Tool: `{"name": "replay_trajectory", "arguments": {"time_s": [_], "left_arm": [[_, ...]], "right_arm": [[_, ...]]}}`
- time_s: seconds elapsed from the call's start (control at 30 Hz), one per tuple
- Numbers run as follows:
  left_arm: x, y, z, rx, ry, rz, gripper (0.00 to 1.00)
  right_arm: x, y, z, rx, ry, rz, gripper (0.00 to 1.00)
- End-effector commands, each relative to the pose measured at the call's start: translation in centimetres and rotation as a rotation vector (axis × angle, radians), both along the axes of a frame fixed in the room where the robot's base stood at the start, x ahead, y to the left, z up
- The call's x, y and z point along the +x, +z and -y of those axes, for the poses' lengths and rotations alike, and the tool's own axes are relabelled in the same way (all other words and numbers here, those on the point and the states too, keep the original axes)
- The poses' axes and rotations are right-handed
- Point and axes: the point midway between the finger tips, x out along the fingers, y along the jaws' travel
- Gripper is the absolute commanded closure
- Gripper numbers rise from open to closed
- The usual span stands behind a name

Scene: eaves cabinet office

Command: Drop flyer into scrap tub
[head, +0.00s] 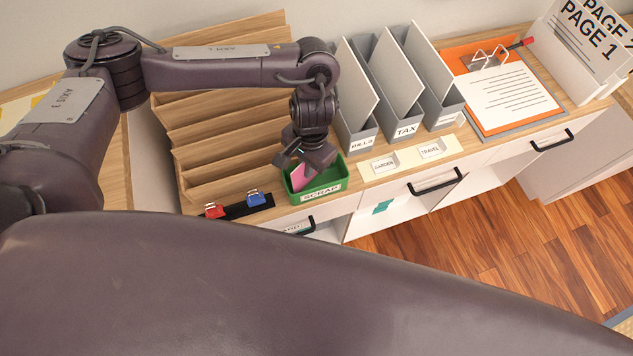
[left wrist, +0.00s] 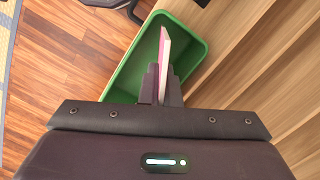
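The green scrap tub (head: 325,187), labelled SCRAP, stands near the front edge of the cabinet top. The pink flyer (head: 299,177) shows at the tub's opening, below my left gripper (head: 303,165). In the left wrist view the flyer (left wrist: 164,52) is seen edge-on, upright between the fingertips of my left gripper (left wrist: 162,78), which are close together on it. It is over the inside of the tub (left wrist: 135,75), and its lower end is inside the tub's outline. My right gripper is not in view.
A stepped wooden sorter (head: 215,130) stands left of the tub. Red (head: 214,210) and blue (head: 256,198) clips sit in front of it. Grey file holders (head: 405,90) stand to the right, with label cards (head: 384,165) before them. Drawer handles (head: 436,182) stick out below.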

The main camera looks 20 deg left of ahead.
Motion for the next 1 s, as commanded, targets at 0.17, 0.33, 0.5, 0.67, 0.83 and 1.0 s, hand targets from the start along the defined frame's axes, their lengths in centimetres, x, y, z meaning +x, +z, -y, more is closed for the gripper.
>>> {"name": "replay_trajectory", "arguments": {"time_s": [0.17, 0.33, 0.5, 0.67, 0.83, 1.0], "left_arm": [[0.0, 0.0, 0.0, 0.000, 0.000, 0.000, 1.00], [0.0, 0.0, 0.0, 0.000, 0.000, 0.000, 0.87], [0.0, 0.0, 0.0, 0.000, 0.000, 0.000, 0.72], [0.0, 0.0, 0.0, 0.000, 0.000, 0.000, 0.72], [0.2, 1.0, 0.1, -0.002, -0.003, 0.003, 0.72], [0.6, 3.7, 0.2, 0.000, -0.003, 0.006, 0.72]], "right_arm": [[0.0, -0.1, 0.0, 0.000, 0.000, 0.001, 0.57], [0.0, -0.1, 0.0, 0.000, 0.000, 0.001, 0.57], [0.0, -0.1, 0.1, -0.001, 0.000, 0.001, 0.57], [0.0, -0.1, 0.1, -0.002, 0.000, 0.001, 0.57], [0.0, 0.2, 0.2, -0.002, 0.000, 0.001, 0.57], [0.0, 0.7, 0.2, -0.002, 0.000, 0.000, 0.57]]}}
